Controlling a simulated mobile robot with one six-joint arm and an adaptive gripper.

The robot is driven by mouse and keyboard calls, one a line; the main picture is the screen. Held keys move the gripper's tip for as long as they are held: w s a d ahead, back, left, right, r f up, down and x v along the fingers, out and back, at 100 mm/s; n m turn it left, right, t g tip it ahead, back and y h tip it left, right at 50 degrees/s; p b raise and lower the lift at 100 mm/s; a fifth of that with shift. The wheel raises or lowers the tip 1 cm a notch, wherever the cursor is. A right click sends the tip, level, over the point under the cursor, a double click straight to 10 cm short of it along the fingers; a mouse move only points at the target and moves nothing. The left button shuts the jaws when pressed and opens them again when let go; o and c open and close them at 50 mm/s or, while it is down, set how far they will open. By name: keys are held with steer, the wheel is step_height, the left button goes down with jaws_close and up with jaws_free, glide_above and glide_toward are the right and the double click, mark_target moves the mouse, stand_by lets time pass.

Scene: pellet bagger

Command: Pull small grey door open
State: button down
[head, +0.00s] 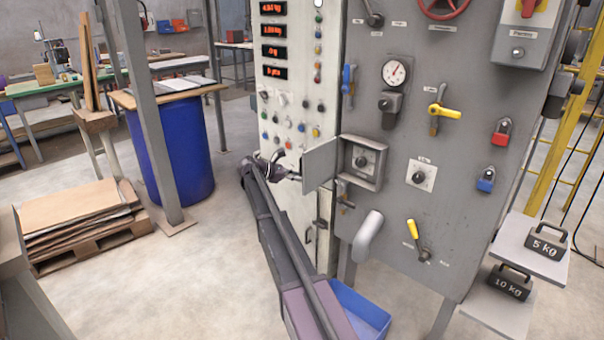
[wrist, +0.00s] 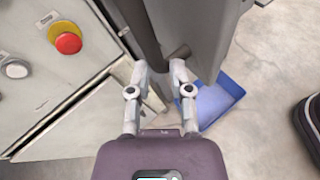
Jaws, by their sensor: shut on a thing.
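The small grey door (head: 320,163) stands swung out from its box (head: 364,162) on the grey machine panel, at a wide angle to the left. A dial with a dark knob (head: 361,161) shows inside the box. My gripper (head: 292,176) is at the door's outer left edge, shut on its handle. In the wrist view, my gripper's fingertips (wrist: 160,68) close around the dark door handle (wrist: 177,53), with a grey surface right behind it. The handle is mostly hidden in the head view.
A white control panel (head: 285,110) with displays and buttons stands close left of the door. A grey elbow pipe (head: 368,236) and a yellow lever (head: 413,232) are below. A blue bin (head: 360,312) lies on the floor. Open floor lies to the left.

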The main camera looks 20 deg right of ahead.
steer(key=w+a+f+m+t+y, duration=0.1)
steer(key=w+a+f+t+y, duration=0.5)
steer(key=a+f+t+y, duration=0.3)
steer(key=w+a+r+m+t+y+b, duration=0.1)
steer(key=w+a+r+m+t+y, duration=0.1)
steer(key=a+r+m+t+y, duration=0.55)
steer(key=s+r+m+t+h+b, duration=0.1)
steer(key=s+r+m+t+h, duration=0.55)
steer(key=m, duration=1.05)
steer(key=s+d+f+m+g+h, duration=0.2)
steer(key=s+d+m+g+h, duration=0.7)
steer(key=m, duration=0.8)
steer(key=s+h, duration=0.1)
steer(key=s, duration=0.1)
steer(key=shift+s+g, duration=0.3)
steer(key=shift+g, duration=0.1)
